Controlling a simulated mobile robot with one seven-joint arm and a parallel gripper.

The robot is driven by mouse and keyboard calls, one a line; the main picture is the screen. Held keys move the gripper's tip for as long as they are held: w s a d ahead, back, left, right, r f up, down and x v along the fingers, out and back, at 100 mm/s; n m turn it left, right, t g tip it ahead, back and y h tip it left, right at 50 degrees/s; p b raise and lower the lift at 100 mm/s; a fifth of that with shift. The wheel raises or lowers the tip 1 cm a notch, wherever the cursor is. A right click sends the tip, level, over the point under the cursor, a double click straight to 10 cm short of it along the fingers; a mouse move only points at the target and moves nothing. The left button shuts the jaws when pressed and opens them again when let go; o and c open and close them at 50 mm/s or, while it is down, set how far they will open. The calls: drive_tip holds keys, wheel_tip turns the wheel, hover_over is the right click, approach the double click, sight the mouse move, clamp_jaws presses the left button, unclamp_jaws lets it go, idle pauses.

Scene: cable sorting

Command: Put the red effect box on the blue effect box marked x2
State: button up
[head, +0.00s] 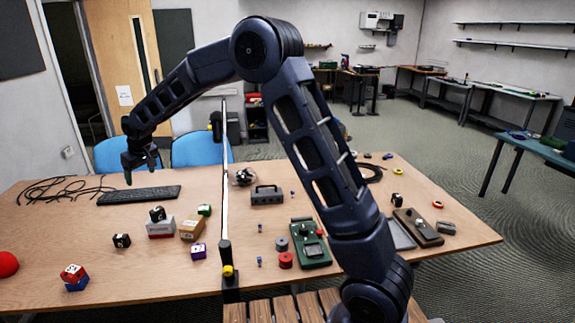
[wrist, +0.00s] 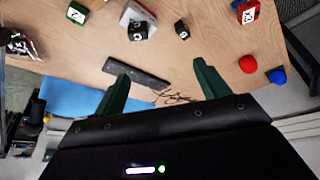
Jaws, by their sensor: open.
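The red effect box (head: 73,271) rests on top of the blue effect box (head: 77,284) at the left front of the table. The red box looks slightly turned relative to the blue one; the x2 mark is not readable. In the wrist view, the red box (wrist: 248,14) shows its white-marked face at the top right, with a bit of the blue box (wrist: 237,4) beside it. My gripper (head: 142,172) is open and empty, raised above the keyboard at the back left, well away from both boxes. Its two green fingers (wrist: 163,70) stand apart in the wrist view.
A red ball (head: 8,264) lies left of the stack. A black box (head: 121,241), a purple box (head: 198,251), a green box (head: 204,210) and a cardboard box (head: 190,229) stand to the right. A keyboard (head: 139,195) lies behind. An upright divider (head: 226,190) splits the table.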

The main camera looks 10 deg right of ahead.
drive_tip(key=d+r+m, duration=0.1)
drive_tip(key=d+r, duration=0.2)
drive_tip(key=d, duration=0.4)
drive_tip(key=w+d+r+m+h, duration=0.1)
drive_tip(key=d+r, duration=0.3)
drive_tip(key=d, duration=0.3)
drive_tip(key=d+r+m, duration=0.1)
drive_tip(key=d+r, duration=0.2)
drive_tip(key=d, duration=0.4)
drive_tip(key=s+d+r+m+t, duration=0.1)
drive_tip(key=s+d+r, duration=0.15)
drive_tip(key=d, duration=0.65)
drive_tip(key=s+d+r+m, duration=0.1)
drive_tip(key=s+d+r, duration=0.15)
drive_tip(key=d, duration=0.65)
drive_tip(key=s+d+f+m+h, duration=0.1)
drive_tip(key=s+d+f+m, duration=0.1)
drive_tip(key=s+d, duration=0.9)
drive_tip(key=s+d+f+m+h, duration=0.1)
drive_tip(key=s+d+f+m, duration=0.1)
drive_tip(key=s+d, duration=1)
drive_tip(key=shift+s+d+m, duration=0.15)
drive_tip(key=shift+s+m, duration=0.55)
drive_tip(key=shift+s, duration=0.05)
drive_tip(key=shift+f, duration=0.1)
